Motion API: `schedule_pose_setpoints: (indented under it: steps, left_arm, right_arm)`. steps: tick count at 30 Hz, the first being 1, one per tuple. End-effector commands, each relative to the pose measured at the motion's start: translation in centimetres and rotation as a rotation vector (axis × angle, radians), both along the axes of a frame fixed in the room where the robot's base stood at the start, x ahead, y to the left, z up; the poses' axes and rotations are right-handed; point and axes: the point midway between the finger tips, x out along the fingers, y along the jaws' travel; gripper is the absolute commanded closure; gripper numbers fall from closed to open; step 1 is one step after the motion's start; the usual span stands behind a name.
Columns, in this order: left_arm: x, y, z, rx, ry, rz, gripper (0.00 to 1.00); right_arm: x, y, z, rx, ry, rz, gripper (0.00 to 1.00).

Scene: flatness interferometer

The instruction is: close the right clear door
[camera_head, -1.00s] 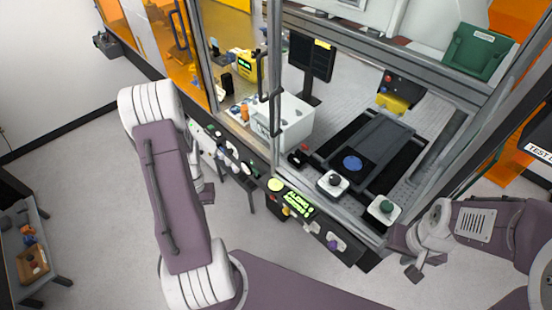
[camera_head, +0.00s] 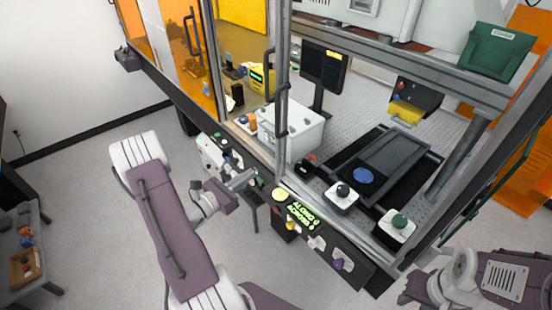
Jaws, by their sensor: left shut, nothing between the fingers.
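The clear doors are on the front of the grey-framed enclosure. Two dark vertical handles, an upper-left one (camera_head: 269,76) and a lower-right one (camera_head: 282,112), sit close together by the middle upright. The right clear door (camera_head: 276,95) seems to be slid left over its neighbour; its clear panel is hard to make out. The right bay shows no visible pane. My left gripper (camera_head: 241,181) is shut and empty, in front of the enclosure's lower rail, below and left of the handles and apart from them. My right gripper (camera_head: 412,294) is low at the right; its fingers are unclear.
Inside the right bay are a dark stage with a blue disc (camera_head: 364,175), a monitor (camera_head: 323,66) and a white box (camera_head: 297,130). Knobs on white blocks, black (camera_head: 343,191) and green (camera_head: 399,222), stand near the front edge. A control panel (camera_head: 303,214) runs along the front.

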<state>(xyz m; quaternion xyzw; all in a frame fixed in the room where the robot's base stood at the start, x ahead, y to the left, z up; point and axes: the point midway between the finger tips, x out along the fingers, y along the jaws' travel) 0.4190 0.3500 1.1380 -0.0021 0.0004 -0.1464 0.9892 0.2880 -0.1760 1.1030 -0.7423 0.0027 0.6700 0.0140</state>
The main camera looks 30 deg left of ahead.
Motion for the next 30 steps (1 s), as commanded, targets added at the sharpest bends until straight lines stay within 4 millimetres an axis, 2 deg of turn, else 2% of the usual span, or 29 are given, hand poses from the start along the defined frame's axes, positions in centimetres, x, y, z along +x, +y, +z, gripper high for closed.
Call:
schedule_pose_setpoints:
  steps: [9, 15, 21, 30]
  left_arm:
    - [6.6, -2.3, 0.5, 0.001, 0.001, -0.008, 1.0]
    - [10.1, -3.3, 0.4, 0.002, -0.001, -0.006, 1.0]
    - [11.7, -3.7, 0.2, 0.001, 0.0, -0.004, 1.0]
    - [11.9, -3.7, 0.0, 0.001, 0.0, -0.002, 1.0]
  right_arm:
    - [0.0, 0.0, 2.9, 0.0, 0.0, 0.0, 0.64]
    - [0.0, 0.0, 4.4, 0.0, 0.0, 0.0, 0.64]
    - [0.0, 0.0, 5.0, 0.0, 0.0, 0.0, 0.64]
    - [0.0, 0.0, 4.9, 0.0, 0.0, 0.0, 0.64]
